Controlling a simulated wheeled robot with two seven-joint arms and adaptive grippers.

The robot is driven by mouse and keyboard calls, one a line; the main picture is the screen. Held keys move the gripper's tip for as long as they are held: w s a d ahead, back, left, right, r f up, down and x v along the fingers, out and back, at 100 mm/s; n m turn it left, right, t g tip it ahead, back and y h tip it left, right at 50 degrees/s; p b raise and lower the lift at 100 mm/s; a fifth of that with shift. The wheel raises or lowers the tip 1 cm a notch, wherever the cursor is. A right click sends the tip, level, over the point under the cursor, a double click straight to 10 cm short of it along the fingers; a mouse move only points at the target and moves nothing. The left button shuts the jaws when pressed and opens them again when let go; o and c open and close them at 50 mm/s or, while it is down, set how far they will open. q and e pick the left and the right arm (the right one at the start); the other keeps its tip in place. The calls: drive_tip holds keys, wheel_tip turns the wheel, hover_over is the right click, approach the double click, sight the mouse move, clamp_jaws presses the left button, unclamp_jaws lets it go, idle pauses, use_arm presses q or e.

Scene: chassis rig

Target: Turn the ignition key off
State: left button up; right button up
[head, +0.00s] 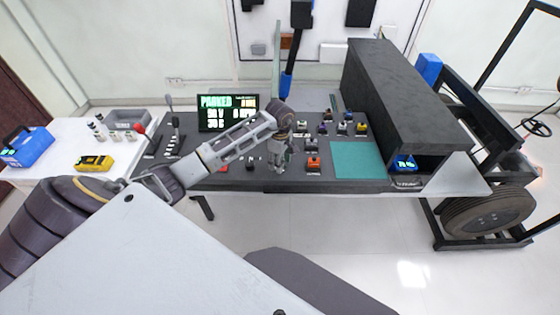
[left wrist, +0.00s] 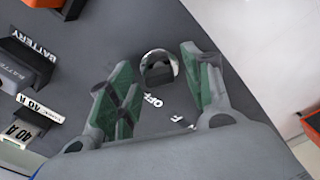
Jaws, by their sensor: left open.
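The ignition switch (left wrist: 157,70) shows in the left wrist view as a round silver piece with a dark centre on the grey panel. The printed OFF label (left wrist: 152,102) is beside it, and another label is partly hidden by my finger. My left gripper (left wrist: 156,62) is open, with green-padded fingers on either side of the switch. I cannot tell whether they touch it. In the head view my left gripper (head: 281,158) points down over the front of the console, and I cannot make out the key there. My right gripper is not in view.
Several coloured modules, including an orange one (head: 313,161), sit on the console right of my gripper. The display (head: 228,112) reads PARKED. Battery and 40 A blocks (left wrist: 30,62) lie left in the wrist view. A teal mat (head: 358,160) is bare.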

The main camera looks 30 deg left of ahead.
use_arm(q)
drive_tip(key=c, duration=1)
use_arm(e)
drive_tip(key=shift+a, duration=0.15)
